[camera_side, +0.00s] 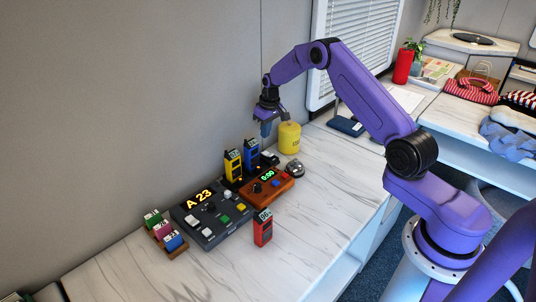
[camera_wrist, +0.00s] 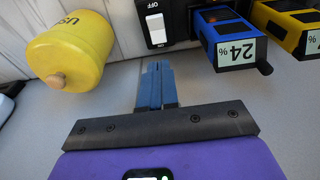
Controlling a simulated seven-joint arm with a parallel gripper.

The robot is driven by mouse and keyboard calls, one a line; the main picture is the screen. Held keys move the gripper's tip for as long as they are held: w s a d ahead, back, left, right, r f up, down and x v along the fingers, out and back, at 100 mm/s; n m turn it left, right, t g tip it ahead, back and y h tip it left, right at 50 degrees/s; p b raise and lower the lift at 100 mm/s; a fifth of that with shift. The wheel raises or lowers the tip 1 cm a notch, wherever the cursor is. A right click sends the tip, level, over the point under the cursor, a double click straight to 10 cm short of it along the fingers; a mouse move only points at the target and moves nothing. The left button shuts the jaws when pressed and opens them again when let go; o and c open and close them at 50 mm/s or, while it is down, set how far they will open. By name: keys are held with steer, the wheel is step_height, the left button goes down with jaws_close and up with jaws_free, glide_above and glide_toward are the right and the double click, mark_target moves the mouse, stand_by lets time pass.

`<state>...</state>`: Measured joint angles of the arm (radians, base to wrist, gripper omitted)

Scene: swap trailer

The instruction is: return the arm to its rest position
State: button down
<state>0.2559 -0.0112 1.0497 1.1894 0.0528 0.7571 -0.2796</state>
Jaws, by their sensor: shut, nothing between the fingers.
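My purple arm reaches over the marble-look counter (camera_side: 310,225) from the right. My gripper (camera_side: 266,130) hangs in the air above the back of the counter, near the wall, with its fingers pointing down. Its fingers are together and hold nothing. In the wrist view the blue fingers of my gripper (camera_wrist: 157,70) meet in the middle, with bare surface around them. The yellow canister (camera_side: 289,137) stands just right of the gripper in the side view; in the wrist view it is at upper left (camera_wrist: 72,50).
A blue device (camera_side: 251,154) and a yellow device (camera_side: 233,166) stand in a dark dock. An orange timer box (camera_side: 268,187), a silver bell (camera_side: 294,169), a black console (camera_side: 212,215), a red device (camera_side: 263,228) and a small card rack (camera_side: 165,232) occupy the counter. Its front right is clear.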

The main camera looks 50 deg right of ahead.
steer(key=shift+r, duration=0.15)
steer(key=s+a+r+n, duration=0.3)
steer(key=s+a+r, duration=0.45)
steer(key=a, duration=0.35)
steer(key=s+a+r+n, duration=0.3)
steer(key=s+a+r, duration=0.4)
steer(key=a, duration=0.5)
steer(key=s+a+r+n+g, duration=0.1)
steer(key=s+n, duration=0.1)
steer(key=s, duration=0.7)
steer(key=s+a+r+n, duration=0.1)
steer(key=s+a+r, duration=0.1)
steer(key=s, duration=0.7)
steer(key=s+d+n, duration=0.1)
steer(key=s+d, duration=0.1)
steer(key=s, duration=0.5)
steer(key=s+d+n, duration=0.2)
steer(key=s+d, duration=0.1)
steer(key=s, duration=0.5)
steer(key=shift+d+f+n+g, duration=0.2)
steer(key=shift+f+n+g, duration=0.1)
steer(key=shift+f, duration=0.05)
